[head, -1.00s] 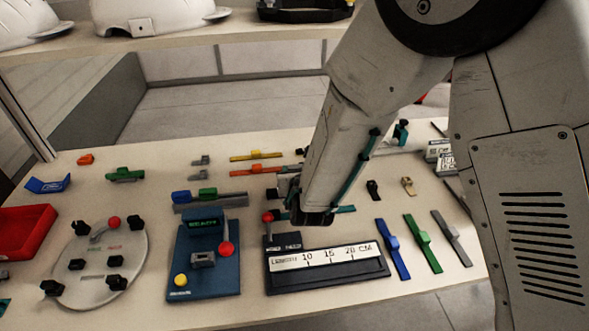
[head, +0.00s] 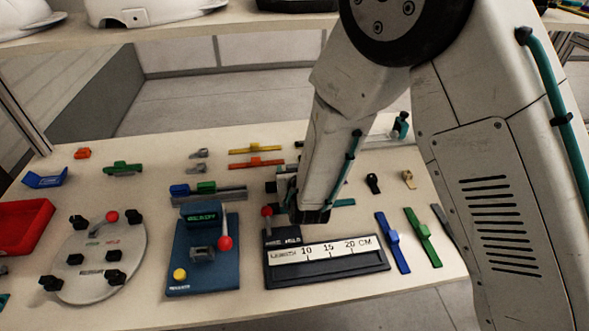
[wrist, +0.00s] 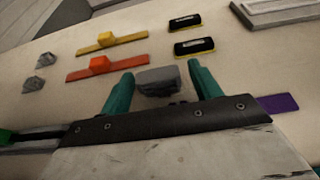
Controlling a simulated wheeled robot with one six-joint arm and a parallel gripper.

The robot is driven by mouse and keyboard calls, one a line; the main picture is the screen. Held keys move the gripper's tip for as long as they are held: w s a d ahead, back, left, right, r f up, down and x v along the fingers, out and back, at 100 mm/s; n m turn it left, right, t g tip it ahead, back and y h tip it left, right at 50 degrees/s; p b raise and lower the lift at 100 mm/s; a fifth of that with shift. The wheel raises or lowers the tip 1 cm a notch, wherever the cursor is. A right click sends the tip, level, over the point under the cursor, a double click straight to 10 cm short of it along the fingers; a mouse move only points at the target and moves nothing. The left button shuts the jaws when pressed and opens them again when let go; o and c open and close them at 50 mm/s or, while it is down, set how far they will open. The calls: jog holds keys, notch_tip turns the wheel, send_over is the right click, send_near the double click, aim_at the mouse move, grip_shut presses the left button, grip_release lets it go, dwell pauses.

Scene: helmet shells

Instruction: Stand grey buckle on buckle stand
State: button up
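Two small grey buckles lie at the back of the table, the far one (head: 199,153) and the near one (head: 197,168). They also show at the left of the wrist view, the far one (wrist: 46,60) and the near one (wrist: 33,85). I cannot tell which piece is the buckle stand. My gripper (wrist: 162,88) has its two teal fingers apart. A grey block (wrist: 157,79) shows between and beyond the fingertips, with small gaps at both sides. In the head view my gripper (head: 311,214) is low over the table behind the length gauge, its fingers mostly hidden.
The length gauge (head: 330,268) and a blue station (head: 190,276) with a red-knobbed lever stand at the front. Orange (wrist: 105,66) and yellow (wrist: 103,43) straps lie behind my gripper. Blue (head: 392,243) and green (head: 422,237) straps lie at right. A round plate (head: 97,262) is at left.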

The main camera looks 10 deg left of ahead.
jog(key=shift+r, duration=0.1)
jog(key=shift+s+r, duration=0.15)
jog(key=shift+s, duration=0.1)
jog(key=v, duration=1.1)
jog(key=shift+s+d, duration=0.1)
jog(key=shift+s, duration=0.1)
